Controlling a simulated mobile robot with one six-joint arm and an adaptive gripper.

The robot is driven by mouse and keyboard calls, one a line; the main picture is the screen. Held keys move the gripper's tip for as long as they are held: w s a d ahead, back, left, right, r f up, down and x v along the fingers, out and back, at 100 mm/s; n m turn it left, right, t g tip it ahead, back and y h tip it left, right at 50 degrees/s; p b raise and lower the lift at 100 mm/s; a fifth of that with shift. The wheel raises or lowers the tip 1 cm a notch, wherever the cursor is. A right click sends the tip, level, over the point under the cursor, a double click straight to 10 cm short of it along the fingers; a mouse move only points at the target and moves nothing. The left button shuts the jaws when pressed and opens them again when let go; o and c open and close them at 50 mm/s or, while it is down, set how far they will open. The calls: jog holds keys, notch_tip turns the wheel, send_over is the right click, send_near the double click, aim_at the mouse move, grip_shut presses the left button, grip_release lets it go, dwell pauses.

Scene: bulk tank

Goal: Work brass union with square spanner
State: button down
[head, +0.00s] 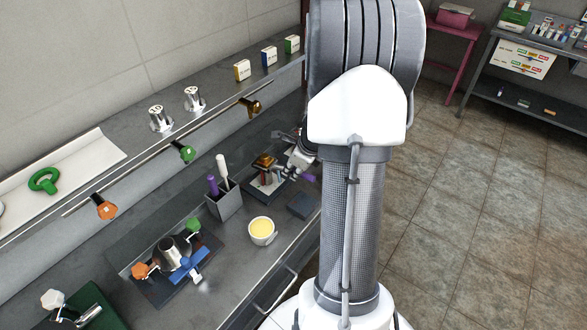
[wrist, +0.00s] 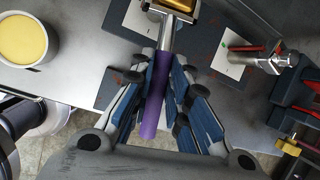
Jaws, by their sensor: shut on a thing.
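The brass union (head: 264,161) sits on a dark plate with a white label on the steel bench, left of my gripper (head: 297,160). In the wrist view its brass top (wrist: 178,4) shows at the upper edge, partly cut off. My gripper (wrist: 165,82) is shut on the square spanner (wrist: 152,112), around its purple handle. The spanner's metal shaft runs up to a silver head that frames the brass. I cannot tell how deep the head sits on it.
A grey holder (head: 225,204) with purple-handled and white-handled tools stands left of the union. A cup of yellow stuff (head: 262,231) is in front. A fixture with coloured knobs (head: 172,258) lies further left. A rail with coloured valves (head: 186,153) runs behind.

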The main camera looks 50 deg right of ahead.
jog(key=w+d+n+y+p, duration=0.3)
jog(key=d+n, duration=0.3)
jog(key=n, duration=0.3)
jog(key=shift+w+d+g+y, duration=0.3)
jog(key=shift+w+g, duration=0.1)
jog(key=shift+w, duration=0.25)
dwell(1.2)
jog(key=shift+a, duration=0.1)
jog(key=shift+s+a+m, duration=0.15)
jog(key=shift+s+m, duration=0.1)
jog(key=shift+m, duration=0.05)
jog(key=shift+r+p, duration=0.15)
jog(key=shift+p, duration=0.15)
notch_tip(320, 180, up, 7)
jog(key=p, duration=0.5)
dwell(0.6)
dwell(0.5)
